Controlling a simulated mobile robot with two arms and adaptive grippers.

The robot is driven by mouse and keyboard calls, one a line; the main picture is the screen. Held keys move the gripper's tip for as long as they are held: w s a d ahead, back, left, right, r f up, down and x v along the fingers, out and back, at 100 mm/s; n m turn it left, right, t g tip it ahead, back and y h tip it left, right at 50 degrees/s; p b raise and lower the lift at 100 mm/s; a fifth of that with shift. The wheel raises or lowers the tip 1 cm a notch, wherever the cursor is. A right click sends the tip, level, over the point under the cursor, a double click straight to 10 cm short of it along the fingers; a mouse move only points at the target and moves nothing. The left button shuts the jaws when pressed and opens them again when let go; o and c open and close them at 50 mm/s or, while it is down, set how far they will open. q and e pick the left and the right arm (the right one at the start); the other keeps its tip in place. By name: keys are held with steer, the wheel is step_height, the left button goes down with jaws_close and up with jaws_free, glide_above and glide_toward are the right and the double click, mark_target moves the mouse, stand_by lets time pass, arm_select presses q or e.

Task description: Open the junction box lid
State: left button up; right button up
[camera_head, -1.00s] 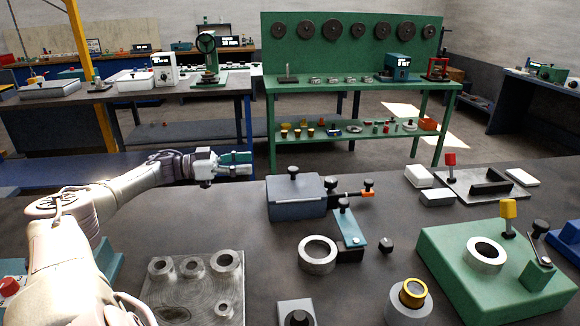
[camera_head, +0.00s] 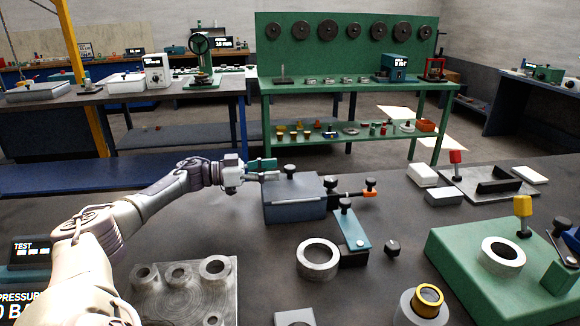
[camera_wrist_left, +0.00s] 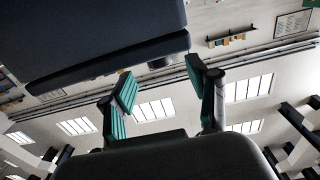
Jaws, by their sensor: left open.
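The junction box (camera_head: 295,207) is a blue-grey box with a flat lid (camera_head: 297,183) and a black knob (camera_head: 289,170) on top. It stands on the dark bench in the middle of the head view, and its lid is shut. My left gripper (camera_head: 274,170) is at the box's back left corner, at about lid height. Its teal-padded fingers are spread and empty in the left wrist view (camera_wrist_left: 160,74). A dark box edge (camera_wrist_left: 100,45) fills the upper left there, close to the fingers; contact cannot be told. My right gripper is out of view.
An orange-tipped rod with black knobs (camera_head: 352,194) sits at the box's right. A teal clamp (camera_head: 352,232) and a steel ring (camera_head: 318,260) stand in front. A steel plate with rings (camera_head: 185,285) lies front left.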

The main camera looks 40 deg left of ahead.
mark_target(290, 167)
arm_select(q)
steer(key=x, duration=0.5)
steer(key=shift+w+p, duration=0.2)
steer(key=shift+p, duration=0.1)
jaws_close()
